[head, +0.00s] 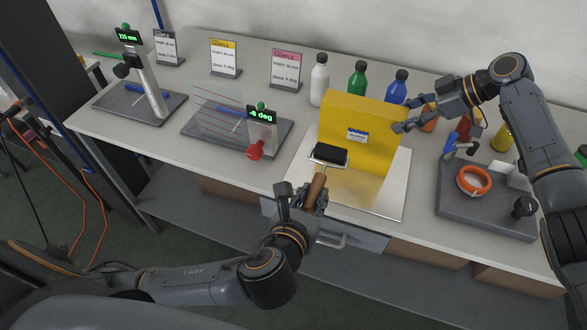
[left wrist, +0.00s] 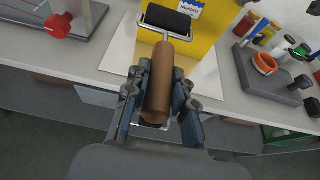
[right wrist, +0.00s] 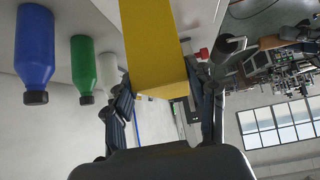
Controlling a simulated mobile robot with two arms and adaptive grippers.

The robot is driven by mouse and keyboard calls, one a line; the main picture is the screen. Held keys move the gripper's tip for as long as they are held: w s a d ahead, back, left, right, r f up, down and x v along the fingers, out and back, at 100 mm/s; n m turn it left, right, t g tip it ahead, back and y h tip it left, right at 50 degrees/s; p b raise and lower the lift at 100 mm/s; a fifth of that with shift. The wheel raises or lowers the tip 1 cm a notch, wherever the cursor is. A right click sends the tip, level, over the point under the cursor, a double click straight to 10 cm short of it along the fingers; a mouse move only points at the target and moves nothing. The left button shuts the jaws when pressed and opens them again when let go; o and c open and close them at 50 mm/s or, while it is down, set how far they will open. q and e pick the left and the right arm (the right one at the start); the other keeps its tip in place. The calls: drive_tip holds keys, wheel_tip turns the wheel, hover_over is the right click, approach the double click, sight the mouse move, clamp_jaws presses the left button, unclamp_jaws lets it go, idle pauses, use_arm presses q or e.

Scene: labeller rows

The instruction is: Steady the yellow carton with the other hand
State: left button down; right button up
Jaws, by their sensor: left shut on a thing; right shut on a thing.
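The yellow carton (head: 352,122) stands upright on a shiny plate (head: 385,200), with a small blue-and-white label (head: 357,135) on its front face. My right gripper (head: 402,113) is shut on the carton's right edge; in the right wrist view the carton (right wrist: 152,45) lies between the fingers (right wrist: 165,100). My left gripper (head: 305,200) is shut on the brown handle of a roller (left wrist: 158,80). The roller's black drum (head: 329,154) is in front of the carton's lower left. I cannot tell whether the drum touches the carton.
White (head: 319,80), green (head: 357,80) and blue (head: 397,87) bottles stand behind the carton. At right, a tape dispenser (head: 480,215) holds orange tape. At left are a tilt gauge (head: 262,132), a height gauge (head: 148,85) and sample cards (head: 286,69).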

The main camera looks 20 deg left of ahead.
sight(326, 178)
use_arm(q)
drive_tip(key=shift+s+d+f, duration=0.15)
drive_tip(key=shift+d+f, duration=0.05)
drive_tip(key=shift+d, duration=0.4)
drive_tip(key=w, duration=0.5)
drive_tip(key=shift+w, duration=0.15)
drive_tip(key=d, duration=0.7)
drive_tip(key=shift+w+a, duration=0.1)
drive_tip(key=shift+a, duration=3.4)
drive_tip(key=shift+w, duration=0.65)
drive_tip(key=shift+d, duration=0.1)
